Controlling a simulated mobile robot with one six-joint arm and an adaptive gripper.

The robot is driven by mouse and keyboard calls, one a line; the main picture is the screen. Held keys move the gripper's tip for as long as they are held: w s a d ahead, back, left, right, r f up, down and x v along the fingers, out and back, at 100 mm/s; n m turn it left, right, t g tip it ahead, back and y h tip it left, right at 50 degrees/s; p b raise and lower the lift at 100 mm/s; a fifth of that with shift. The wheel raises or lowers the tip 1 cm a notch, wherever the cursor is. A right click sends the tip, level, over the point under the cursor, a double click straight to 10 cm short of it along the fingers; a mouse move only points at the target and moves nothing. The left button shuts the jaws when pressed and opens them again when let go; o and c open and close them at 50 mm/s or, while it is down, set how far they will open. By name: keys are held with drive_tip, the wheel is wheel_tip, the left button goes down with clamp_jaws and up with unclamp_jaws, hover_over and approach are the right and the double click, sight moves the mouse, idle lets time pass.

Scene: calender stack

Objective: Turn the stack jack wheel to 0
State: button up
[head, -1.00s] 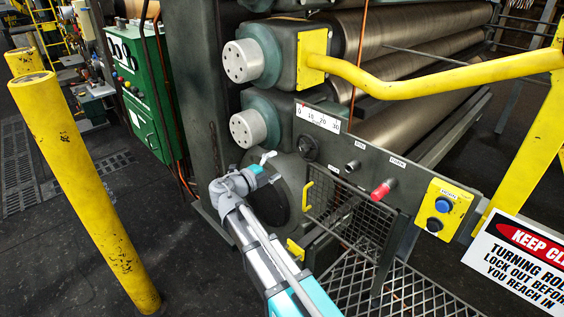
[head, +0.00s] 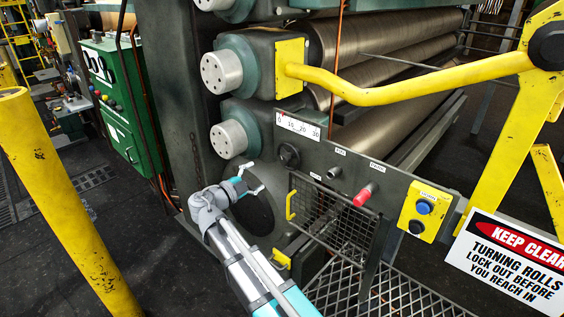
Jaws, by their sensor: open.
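The stack jack wheel appears to be the small dark round handwheel (head: 289,155) on the grey machine panel. A white scale plate (head: 298,127) marked 0, 10, 20, 30 sits just above it. A small reddish mark shows near the scale's 0 end, but it is too small to read as a setting. My gripper (head: 257,180) is open and empty, its fingers spread. It is left of and a little below the wheel, apart from it in the picture, in front of a large dark round opening. The wheel is not covered.
A mesh guard with a yellow handle (head: 291,205) is right of my gripper. A red knob (head: 365,194) and a yellow button box (head: 423,212) are farther right. A yellow rail (head: 400,92) crosses above. A yellow post (head: 60,200) stands left, with open floor between.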

sight(282, 161)
drive_tip(key=m, duration=1.8)
drive_tip(key=s+m, duration=0.1)
drive_tip(key=m, duration=0.8)
drive_tip(key=shift+a+f+m, duration=0.1)
drive_tip(key=shift+a+m, duration=0.15)
drive_tip(key=shift+m, duration=0.15)
drive_tip(key=shift+w+d, duration=0.1)
drive_tip(key=x, duration=1.3)
drive_tip(key=shift+w+d, duration=0.15)
drive_tip(key=shift+w, duration=0.05)
drive_tip(key=shift+c, duration=0.3)
